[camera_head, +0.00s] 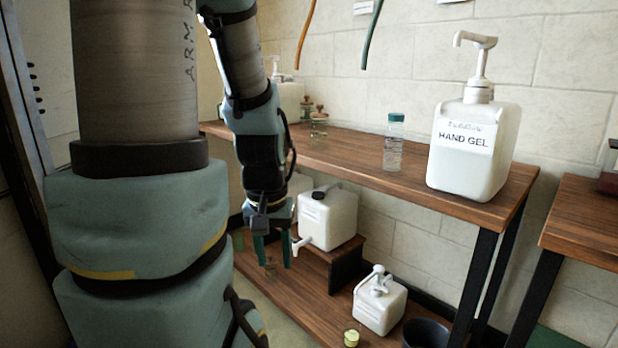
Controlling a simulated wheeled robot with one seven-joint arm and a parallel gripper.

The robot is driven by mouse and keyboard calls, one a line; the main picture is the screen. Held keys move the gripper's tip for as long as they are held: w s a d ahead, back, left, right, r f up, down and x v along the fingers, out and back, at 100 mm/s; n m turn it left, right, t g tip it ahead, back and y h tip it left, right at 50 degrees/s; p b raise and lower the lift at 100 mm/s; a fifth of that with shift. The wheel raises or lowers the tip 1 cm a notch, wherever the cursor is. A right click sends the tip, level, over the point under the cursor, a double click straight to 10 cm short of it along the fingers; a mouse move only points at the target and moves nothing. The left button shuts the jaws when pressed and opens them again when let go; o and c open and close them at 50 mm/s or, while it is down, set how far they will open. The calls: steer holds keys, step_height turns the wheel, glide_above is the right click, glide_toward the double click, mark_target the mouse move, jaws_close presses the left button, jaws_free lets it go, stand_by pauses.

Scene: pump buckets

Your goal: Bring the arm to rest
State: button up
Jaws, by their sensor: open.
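My gripper (273,252) hangs pointing down in front of the shelf unit, with its two dark green fingers apart and nothing seen between them. It is just left of the spout of a white container (328,217) on a small raised stand on the lower shelf. I cannot tell whether it touches the spout. My arm comes down from the top of the view, and a thick part of it fills the left side.
The wooden top shelf (340,150) holds a white HAND GEL pump bottle (472,150) and a clear bottle with a green cap (393,143). A small white pump container (379,302), a yellowish-lidded jar (351,338) and a dark bucket (426,335) are below. Another table (585,225) stands right.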

step_height(320, 180, up, 23)
steer(key=p, duration=2)
